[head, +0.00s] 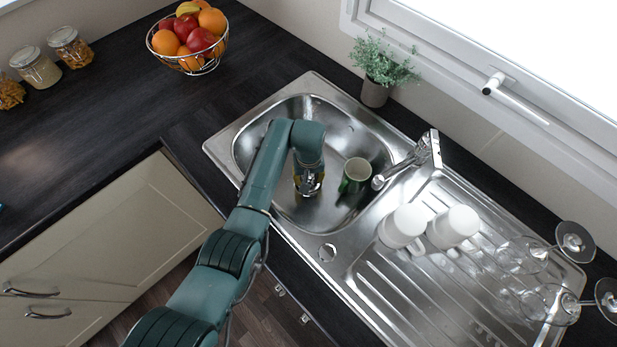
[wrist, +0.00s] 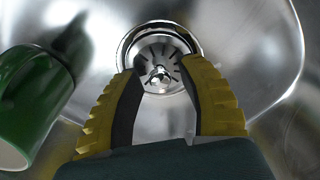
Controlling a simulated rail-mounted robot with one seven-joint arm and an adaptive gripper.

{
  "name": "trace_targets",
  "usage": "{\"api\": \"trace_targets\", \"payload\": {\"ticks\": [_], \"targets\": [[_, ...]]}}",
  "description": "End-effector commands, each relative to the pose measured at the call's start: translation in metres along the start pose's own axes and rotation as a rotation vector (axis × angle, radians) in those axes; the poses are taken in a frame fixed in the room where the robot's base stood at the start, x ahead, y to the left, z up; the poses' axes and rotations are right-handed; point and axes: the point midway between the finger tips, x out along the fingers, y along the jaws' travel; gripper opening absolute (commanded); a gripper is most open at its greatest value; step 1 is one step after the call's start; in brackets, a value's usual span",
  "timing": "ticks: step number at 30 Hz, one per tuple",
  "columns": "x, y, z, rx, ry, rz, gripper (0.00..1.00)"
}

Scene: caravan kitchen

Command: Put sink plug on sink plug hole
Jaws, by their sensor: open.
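The sink plug (wrist: 157,76) shows in the wrist view as a shiny metal piece with a small knob. It is at the round, slotted sink plug hole (wrist: 184,37) in the bowl's floor; I cannot tell whether it is fully seated. My gripper (wrist: 161,70) has yellow ridged fingers, which are open and apart on either side of the knob in that view. I see no contact with the plug. In the head view my gripper (head: 309,187) points down inside the sink bowl (head: 262,132), and hides most of the hole and plug.
The tap (head: 405,165) reaches over the bowl's right edge. White cups (head: 404,226) and wine glasses (head: 548,300) are on the drainer.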

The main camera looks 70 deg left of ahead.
Motion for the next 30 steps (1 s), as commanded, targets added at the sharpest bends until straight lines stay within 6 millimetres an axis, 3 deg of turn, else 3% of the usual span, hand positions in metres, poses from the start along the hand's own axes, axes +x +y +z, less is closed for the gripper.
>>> {"api": "trace_targets", "payload": {"ticks": [9,13,18,25,28,30], "targets": [[-0.077,0.001,-0.001,0.001,0.006,0.003,0.4],[-0.101,0.001,-0.001,0.001,0.004,0.002,0.4],[-0.114,0.0,0.0,0.001,0.001,0.001,0.4],[-0.115,0.001,0.0,0.001,0.002,0.001,0.4],[-0.122,0.018,0.001,0.043,0.051,0.026,0.4],[-0.139,0.053,0.004,0.127,0.155,0.083,0.4]]}}
